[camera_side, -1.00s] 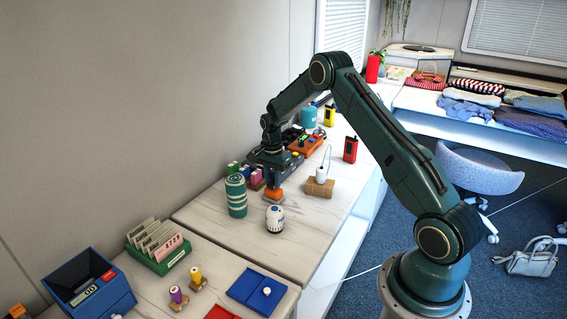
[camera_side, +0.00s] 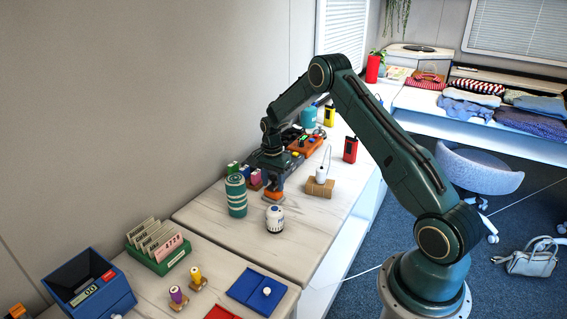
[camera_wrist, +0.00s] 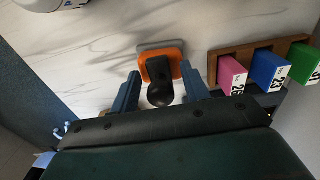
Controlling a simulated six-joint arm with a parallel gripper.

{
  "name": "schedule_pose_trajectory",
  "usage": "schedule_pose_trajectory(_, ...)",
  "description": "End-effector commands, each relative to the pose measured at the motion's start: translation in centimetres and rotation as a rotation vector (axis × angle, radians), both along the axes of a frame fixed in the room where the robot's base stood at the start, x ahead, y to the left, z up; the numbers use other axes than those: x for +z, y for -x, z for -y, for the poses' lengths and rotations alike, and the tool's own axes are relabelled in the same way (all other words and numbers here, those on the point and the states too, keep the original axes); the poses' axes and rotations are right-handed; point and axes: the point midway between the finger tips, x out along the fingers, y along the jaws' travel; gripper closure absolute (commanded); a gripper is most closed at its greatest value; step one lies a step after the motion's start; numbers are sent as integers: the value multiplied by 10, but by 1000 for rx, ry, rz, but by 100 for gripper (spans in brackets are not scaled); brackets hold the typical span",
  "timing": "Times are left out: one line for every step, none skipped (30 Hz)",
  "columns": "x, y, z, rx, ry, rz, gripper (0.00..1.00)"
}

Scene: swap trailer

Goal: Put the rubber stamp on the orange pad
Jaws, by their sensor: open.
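The orange pad (camera_wrist: 149,68), a square on a grey base, lies on the white worktop. It also shows in the side view (camera_side: 273,196) below my gripper. A dark stamp with a round black knob (camera_wrist: 161,94) is over the pad in the wrist view; it looks as if it stands on it, but its foot is hidden from above. My gripper (camera_wrist: 158,92) is open, with one blue finger on each side of the knob and gaps showing. In the side view my gripper (camera_side: 273,184) is low over the pad and hides most of the stamp.
A wooden rack with numbered pink (camera_wrist: 231,76), blue and green blocks stands close to the right finger in the wrist view. A striped teal canister (camera_side: 236,196), a white jar (camera_side: 275,219) and a brown block (camera_side: 320,187) stand nearby. Bare worktop lies in front.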

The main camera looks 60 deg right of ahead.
Motion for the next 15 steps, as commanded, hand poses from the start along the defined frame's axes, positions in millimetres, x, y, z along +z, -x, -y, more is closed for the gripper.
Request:
schedule_pose_trajectory(1, 0, 0, 0, 0, 1, 54)
schedule_pose_trajectory(2, 0, 0, 0, 0, 1, 54)
schedule_pose_trajectory(4, 0, 0, 0, 1, 1, 54)
schedule_pose_trajectory(6, 0, 0, 0, 1, 1, 54)
schedule_pose_trajectory(8, 0, 0, 0, 1, 1, 54)
schedule_pose_trajectory(11, 0, 0, 0, 0, 1, 54)
schedule_pose_trajectory(13, 0, 0, 0, 0, 1, 54)
schedule_pose_trajectory(16, -1, 0, 0, 1, 1, 54)
schedule_pose_trajectory(21, -1, 0, 0, 1, 2, 54)
schedule_pose_trajectory(25, -1, 0, 0, 1, 3, 54)
schedule_pose_trajectory(29, -1, 0, 0, 1, 2, 54)
schedule_pose_trajectory(34, -1, 0, 0, 1, 2, 54)
schedule_pose_trajectory(39, -1, 0, 0, 2, 3, 54)
schedule_pose_trajectory(44, -1, 0, 0, 2, 3, 54)
schedule_pose_trajectory(50, -1, 0, 0, 2, 3, 54)
